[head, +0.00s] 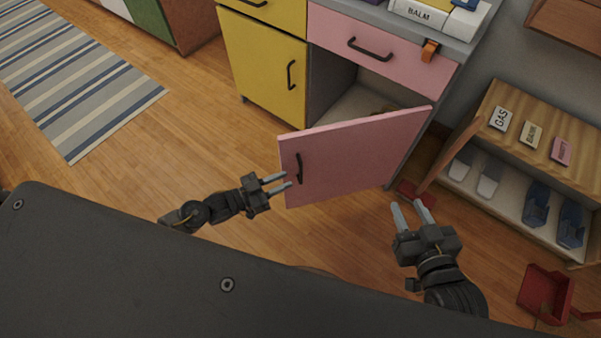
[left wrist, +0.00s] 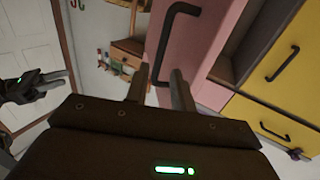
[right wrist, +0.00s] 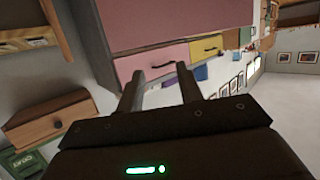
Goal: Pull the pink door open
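The pink door (head: 350,155) stands swung well open from the cabinet, with a dark interior and shelf showing behind it. Its black handle (head: 299,168) is near the door's free edge, and it also shows in the left wrist view (left wrist: 172,42). My left gripper (head: 288,181) is open, just beside the handle at the door's free edge.
A pink drawer (head: 375,47) is shut above the opening, and a yellow door (head: 265,70) is shut to its left. A wooden shoe rack (head: 520,150) stands at the right, with a red dustpan (head: 547,290) near it. A striped rug (head: 75,85) lies at the left; floor between is clear.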

